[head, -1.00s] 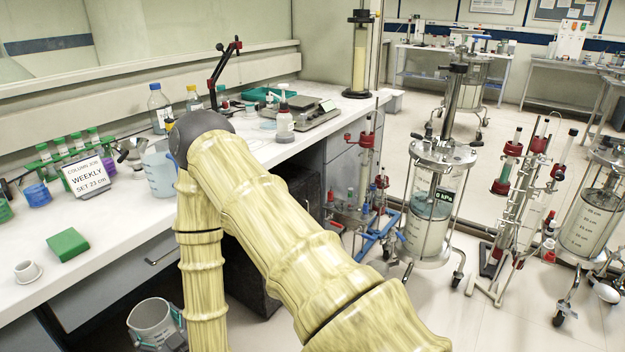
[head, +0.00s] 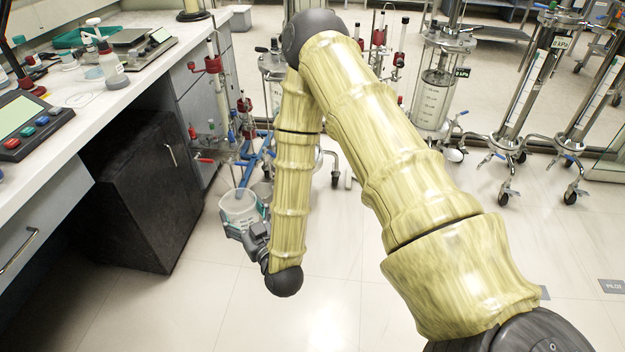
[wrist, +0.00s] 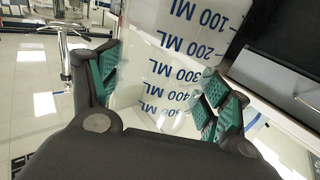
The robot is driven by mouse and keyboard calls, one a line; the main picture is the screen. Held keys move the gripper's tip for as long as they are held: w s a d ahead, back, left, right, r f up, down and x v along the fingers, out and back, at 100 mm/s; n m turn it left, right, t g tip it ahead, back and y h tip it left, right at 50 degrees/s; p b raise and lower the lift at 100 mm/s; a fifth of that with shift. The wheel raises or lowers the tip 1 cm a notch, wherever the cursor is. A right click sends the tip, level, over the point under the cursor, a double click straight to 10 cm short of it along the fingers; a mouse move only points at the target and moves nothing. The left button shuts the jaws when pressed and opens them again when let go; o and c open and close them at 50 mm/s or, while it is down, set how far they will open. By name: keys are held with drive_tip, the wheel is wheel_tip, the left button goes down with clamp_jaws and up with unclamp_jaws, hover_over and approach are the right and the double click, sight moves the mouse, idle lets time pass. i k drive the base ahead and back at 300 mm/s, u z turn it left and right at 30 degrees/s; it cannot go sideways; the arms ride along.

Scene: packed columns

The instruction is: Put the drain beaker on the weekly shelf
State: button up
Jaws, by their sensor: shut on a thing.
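The drain beaker (head: 240,207) is a clear, wide cup. In the wrist view the beaker (wrist: 190,45) shows blue ML markings, which read upside down there. My gripper (head: 246,232) is shut on it, with green finger pads on either side of its wall in the wrist view (wrist: 160,82). In the head view I hold it above the open floor, to the right of the black cabinet and below bench height. The beaker's contents are unclear. The weekly shelf is not in view now.
A white bench (head: 85,115) runs along the left, with a keypad device (head: 28,122) near its edge. A black cabinet (head: 140,190) stands beneath. Wheeled column stands, including a glass vessel (head: 435,100), fill the back. The front floor is clear.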

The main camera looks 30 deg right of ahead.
sight(260, 190)
drive_tip(key=z, duration=0.3)
drive_tip(key=i, duration=1)
drive_tip(key=u, duration=0.05)
